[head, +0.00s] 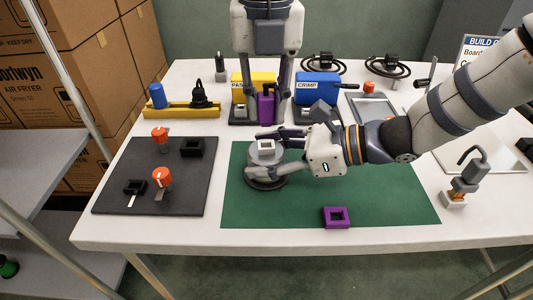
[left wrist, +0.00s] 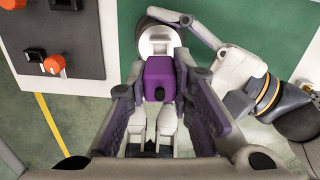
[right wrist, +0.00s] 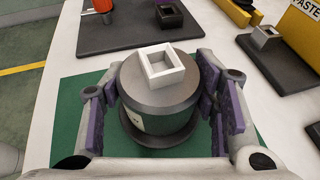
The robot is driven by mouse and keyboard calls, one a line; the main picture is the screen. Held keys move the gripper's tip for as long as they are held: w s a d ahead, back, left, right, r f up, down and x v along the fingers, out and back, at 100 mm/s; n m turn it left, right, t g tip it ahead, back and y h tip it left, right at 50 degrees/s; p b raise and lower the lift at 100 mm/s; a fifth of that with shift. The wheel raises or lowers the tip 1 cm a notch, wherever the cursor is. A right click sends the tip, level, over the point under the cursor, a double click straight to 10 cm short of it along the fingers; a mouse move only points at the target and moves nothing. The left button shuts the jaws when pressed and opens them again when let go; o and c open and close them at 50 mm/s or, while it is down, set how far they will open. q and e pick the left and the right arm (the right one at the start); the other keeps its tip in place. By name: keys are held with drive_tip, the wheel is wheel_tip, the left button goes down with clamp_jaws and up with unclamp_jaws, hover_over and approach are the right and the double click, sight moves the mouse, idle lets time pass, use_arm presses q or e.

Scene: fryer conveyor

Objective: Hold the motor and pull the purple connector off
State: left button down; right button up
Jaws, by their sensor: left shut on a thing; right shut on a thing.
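The motor (head: 256,158), a grey cylinder on a wide dark base, stands upright on the green mat. A white square socket (right wrist: 161,64) on its top is open and empty. My right gripper (right wrist: 168,112) is shut on the motor, with its fingers on either side of the body. The purple connector (left wrist: 159,75) is apart from the motor, held in my left gripper (head: 266,104), which is shut on it. In the head view the connector (head: 266,110) appears behind and above the motor. Its underside is hidden.
A purple square holder (head: 336,217) lies at the mat's front edge. A dark board (head: 150,192) with orange-topped parts and black holders is at left. Yellow PASTE and blue CRIMP (head: 318,86) stations stand behind. The green mat (head: 395,205) is clear at front right.

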use_arm(q)
drive_tip(key=shift+r, duration=0.45)
use_arm(e)
drive_tip(key=o, duration=1.8)
drive_tip(key=v, duration=1.2)
drive_tip(key=shift+d+f, duration=0.1)
